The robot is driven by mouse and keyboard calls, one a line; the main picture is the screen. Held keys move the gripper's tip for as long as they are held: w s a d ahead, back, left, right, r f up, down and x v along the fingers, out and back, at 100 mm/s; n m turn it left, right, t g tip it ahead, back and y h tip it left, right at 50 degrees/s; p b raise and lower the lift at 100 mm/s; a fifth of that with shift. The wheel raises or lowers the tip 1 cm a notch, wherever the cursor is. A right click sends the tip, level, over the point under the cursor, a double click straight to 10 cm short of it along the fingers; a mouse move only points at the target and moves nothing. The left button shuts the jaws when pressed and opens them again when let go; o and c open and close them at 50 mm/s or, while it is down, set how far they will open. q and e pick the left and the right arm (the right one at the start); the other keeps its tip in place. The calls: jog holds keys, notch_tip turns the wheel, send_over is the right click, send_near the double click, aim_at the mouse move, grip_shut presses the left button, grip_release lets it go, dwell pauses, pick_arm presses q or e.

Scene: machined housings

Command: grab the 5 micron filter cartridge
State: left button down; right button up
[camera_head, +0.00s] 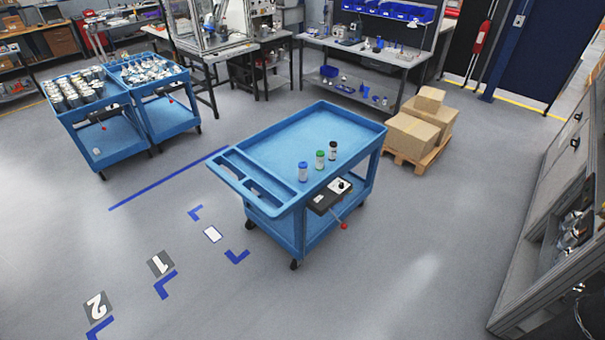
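Neither of my grippers shows in the head view.
Two blue carts (112,150) loaded with parts stand at the left. Boxes (412,138) on a pallet (416,158) stand behind the cart to the right. A grey machine (545,220) lines the right edge. The floor in front and on both sides of the middle cart is clear.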

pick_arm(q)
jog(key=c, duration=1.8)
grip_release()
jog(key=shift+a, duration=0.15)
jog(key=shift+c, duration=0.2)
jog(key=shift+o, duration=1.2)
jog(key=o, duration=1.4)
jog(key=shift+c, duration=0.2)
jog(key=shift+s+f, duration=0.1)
